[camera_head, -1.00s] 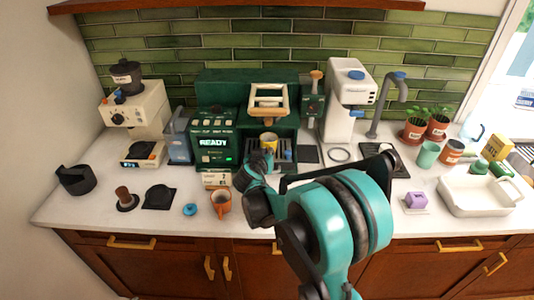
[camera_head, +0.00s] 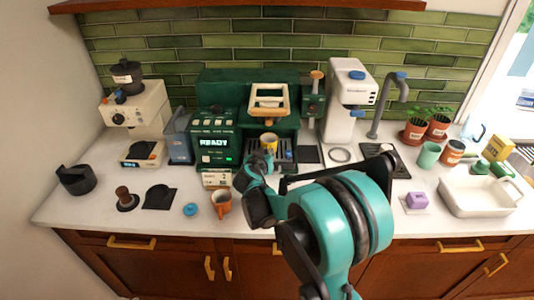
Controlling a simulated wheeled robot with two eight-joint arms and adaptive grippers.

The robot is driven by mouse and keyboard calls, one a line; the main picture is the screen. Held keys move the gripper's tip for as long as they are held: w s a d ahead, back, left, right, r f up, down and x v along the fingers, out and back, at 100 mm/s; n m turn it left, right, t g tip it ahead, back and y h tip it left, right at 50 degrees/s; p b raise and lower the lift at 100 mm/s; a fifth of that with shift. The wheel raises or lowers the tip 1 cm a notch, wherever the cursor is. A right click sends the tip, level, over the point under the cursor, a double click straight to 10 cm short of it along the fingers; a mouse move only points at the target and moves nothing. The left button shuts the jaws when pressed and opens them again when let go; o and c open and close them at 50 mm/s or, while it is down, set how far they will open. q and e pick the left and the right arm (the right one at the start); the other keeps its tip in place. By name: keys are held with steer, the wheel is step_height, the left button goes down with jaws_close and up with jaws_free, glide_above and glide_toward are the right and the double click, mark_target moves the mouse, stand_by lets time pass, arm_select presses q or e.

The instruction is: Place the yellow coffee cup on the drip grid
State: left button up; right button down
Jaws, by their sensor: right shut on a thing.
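The yellow coffee cup (camera_head: 269,141) is upright at the front of the green coffee machine, below its wooden-handled part. My right gripper (camera_head: 264,158) is shut on the cup from the front. The gripper hides the cup's lower part, so I cannot tell whether its base touches the grid. The drip grid (camera_head: 285,153) is the dark slatted tray at the machine's base, beside and under the cup. My left gripper is not in view.
A white machine (camera_head: 346,110) stands to the right.

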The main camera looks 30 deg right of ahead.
steer(key=shift+f+b, duration=0.35)
steer(key=shift+f, duration=0.1)
stand_by(0.3)
steer(key=c, duration=1.6)
jaws_free()
steer(key=shift+o, duration=0.2)
steer(key=v, duration=1.2)
